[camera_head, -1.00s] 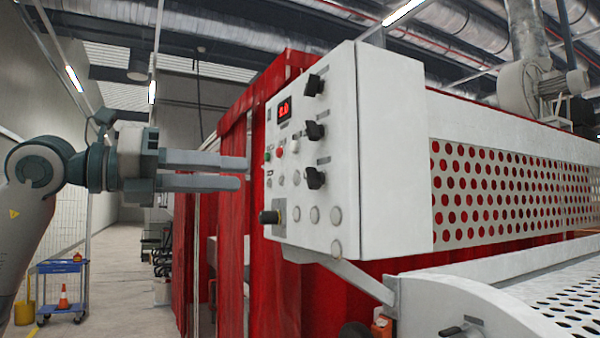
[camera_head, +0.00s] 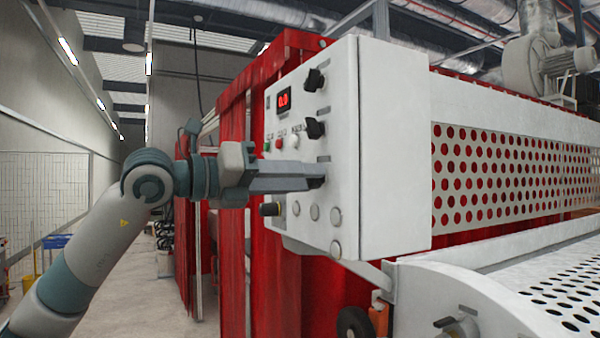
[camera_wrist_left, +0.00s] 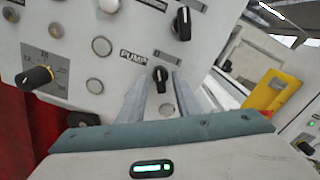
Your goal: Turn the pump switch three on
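The pump switch, a black knob (camera_wrist_left: 160,74), is on the white control panel (camera_head: 341,85) beside the printed word PUMP. In the left wrist view it stands between the fingertips of my left gripper (camera_wrist_left: 161,82). A gap shows on both sides of the knob, so the gripper is open around it. In the head view my left gripper (camera_head: 318,176) reaches from the left to the lower right of the panel, and its fingers hide the lowest knob. Two more black knobs, an upper one (camera_head: 314,80) and a middle one (camera_head: 315,128), show above it. My right gripper is out of view.
The panel carries a red display (camera_head: 284,100), several round buttons and a black side knob (camera_head: 270,209). A red curtain (camera_head: 234,140) hangs at the left of the panel. A white conveyor (camera_head: 540,290) lies at the lower right. The floor at the left is fairly clear.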

